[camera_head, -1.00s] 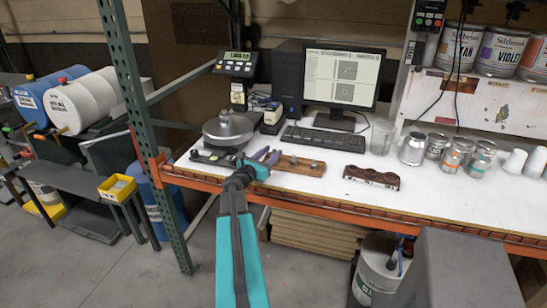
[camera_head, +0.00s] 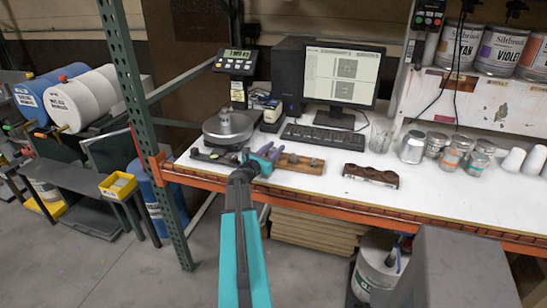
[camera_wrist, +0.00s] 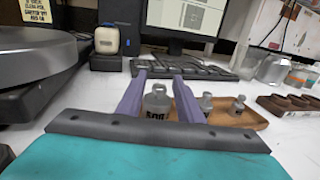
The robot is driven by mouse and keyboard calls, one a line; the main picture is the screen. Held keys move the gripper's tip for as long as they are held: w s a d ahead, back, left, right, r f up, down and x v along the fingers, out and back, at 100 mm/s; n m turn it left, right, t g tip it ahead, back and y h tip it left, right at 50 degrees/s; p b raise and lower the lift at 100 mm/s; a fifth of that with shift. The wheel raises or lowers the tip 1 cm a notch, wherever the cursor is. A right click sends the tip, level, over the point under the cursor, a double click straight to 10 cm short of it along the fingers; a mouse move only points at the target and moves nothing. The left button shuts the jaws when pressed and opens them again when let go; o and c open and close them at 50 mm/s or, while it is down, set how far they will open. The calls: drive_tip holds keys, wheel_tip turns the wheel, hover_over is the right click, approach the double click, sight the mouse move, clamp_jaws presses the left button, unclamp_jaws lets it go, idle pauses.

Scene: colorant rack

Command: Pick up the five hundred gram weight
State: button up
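The five hundred gram weight (camera_wrist: 157,104) is a grey metal knobbed cylinder marked "500", upright at the left end of a wooden weight tray (camera_wrist: 232,117). In the wrist view my gripper (camera_wrist: 159,76) is open, with its two purple fingers on either side of the weight and narrow gaps showing. I cannot tell how far the fingers reach around it. Two smaller weights (camera_wrist: 204,102) (camera_wrist: 238,106) stand to its right in the tray. In the head view my gripper (camera_head: 269,151) is at the tray's left end (camera_head: 301,168) and hides part of that area.
A balance with a round pan (camera_head: 228,126) stands left of my gripper. A keyboard (camera_head: 318,137) and monitor (camera_head: 342,76) are behind the tray. An empty dark wooden holder (camera_head: 371,175) and several cans and jars (camera_head: 412,147) stand to the right. The white bench is clear between tray and holder.

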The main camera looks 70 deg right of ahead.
clamp_jaws()
drive_tip(key=shift+r, duration=0.25)
drive_tip(key=shift+r+b, duration=0.6)
drive_tip(key=shift+r, duration=0.5)
drive_tip(key=s+a+r+p, duration=0.1)
drive_tip(key=a+p, duration=0.4)
drive_tip(key=a, duration=0.2)
drive_tip(key=s+a+r+p, duration=0.1)
drive_tip(key=s+a+p, duration=0.1)
drive_tip(key=a+p, duration=0.4)
drive_tip(key=shift+s+a+r, duration=0.2)
drive_tip(key=shift+a+r, duration=0.1)
drive_tip(key=shift+a, duration=0.9)
drive_tip(key=shift+a+f, duration=0.1)
idle(0.3)
